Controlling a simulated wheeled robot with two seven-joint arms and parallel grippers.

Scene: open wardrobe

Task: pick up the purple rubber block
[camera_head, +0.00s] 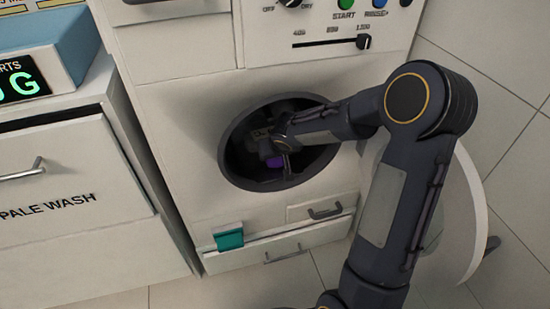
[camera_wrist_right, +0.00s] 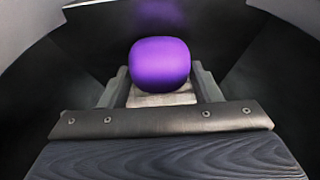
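The purple rubber block (camera_wrist_right: 160,62) is a rounded purple lump inside the dark drum in the right wrist view. In the head view a small purple patch of it (camera_head: 275,161) shows just below my right gripper (camera_head: 282,145), inside the round opening of the washer. In the wrist view the two fingers of my right gripper (camera_wrist_right: 160,80) stand apart, one on each side of the block. The fingertips are very close to its sides; I cannot tell whether they touch. My left gripper is not in view.
The dark round rim (camera_head: 232,170) of the washer opening surrounds my right forearm closely. The white round door (camera_head: 472,225) hangs open at the right. A teal item (camera_head: 229,239) sits at a lower drawer. A white drawer cabinet (camera_head: 75,180) stands at the left.

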